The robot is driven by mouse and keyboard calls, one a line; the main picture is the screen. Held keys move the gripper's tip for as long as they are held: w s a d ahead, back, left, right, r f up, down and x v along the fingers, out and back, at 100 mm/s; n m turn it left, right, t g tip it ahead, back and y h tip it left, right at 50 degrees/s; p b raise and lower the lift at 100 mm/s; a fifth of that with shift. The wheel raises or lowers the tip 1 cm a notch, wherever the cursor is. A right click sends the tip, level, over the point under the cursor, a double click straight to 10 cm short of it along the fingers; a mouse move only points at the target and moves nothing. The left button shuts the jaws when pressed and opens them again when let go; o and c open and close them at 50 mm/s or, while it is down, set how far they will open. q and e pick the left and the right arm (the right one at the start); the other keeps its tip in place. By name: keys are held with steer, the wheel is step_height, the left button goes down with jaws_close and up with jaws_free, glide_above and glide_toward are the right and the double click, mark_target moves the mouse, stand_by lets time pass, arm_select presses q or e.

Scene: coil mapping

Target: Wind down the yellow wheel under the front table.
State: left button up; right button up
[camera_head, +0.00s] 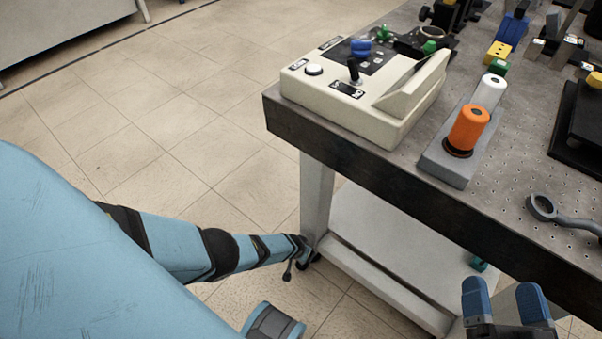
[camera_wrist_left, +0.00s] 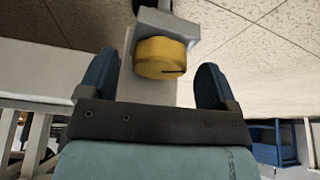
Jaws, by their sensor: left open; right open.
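The yellow wheel (camera_wrist_left: 160,58) shows in the left wrist view, below a grey bracket (camera_wrist_left: 166,24) in that picture. My left gripper (camera_wrist_left: 156,66) is open, with one blue finger on either side of the wheel. Gaps show between the wheel and both fingers, and I cannot tell whether the wheel lies fully between the tips. In the head view my left arm reaches to the near leg (camera_head: 316,195) of the front table (camera_head: 350,158); the wheel and left fingers do not show there. My right gripper (camera_head: 503,292) is open and empty beside the table's front edge.
The tabletop carries a cream control box (camera_head: 345,110), a grey holder (camera_head: 444,158) with orange and white cylinders, and a dark ring-ended tool (camera_head: 560,215). A white lower shelf (camera_head: 385,240) lies under it. Tiled floor left of the table is open.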

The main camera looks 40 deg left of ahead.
arm_select(q)
steer(key=shift+w+f, duration=0.2)
steer(key=shift+f, duration=0.15)
arm_select(e)
steer(key=shift+f, duration=0.65)
arm_select(q)
steer(key=c, duration=0.9)
steer(key=m+b, duration=0.1)
steer(key=m+h+b, duration=0.1)
steer(key=m+b, duration=0.1)
steer(key=b, duration=0.1)
steer(key=shift+a+f+m+h, duration=0.2)
steer(key=shift+a+m+h, duration=0.1)
steer(key=shift+m, duration=0.1)
steer(key=shift+c, duration=0.2)
steer(key=shift+d+r+m+b, duration=0.1)
steer(key=shift+r+m+b, duration=0.2)
steer(key=shift+m, duration=0.2)
arm_select(e)
step_height(320, 180, down, 5)
steer(key=g, duration=0.1)
steer(key=n+g, duration=0.1)
steer(key=shift+w+a+f+g, duration=0.1)
steer(key=shift+w+g, duration=0.05)
steer(key=shift+g, duration=0.15)
arm_select(q)
steer(key=o, duration=0.9)
steer(key=shift+o, duration=0.2)
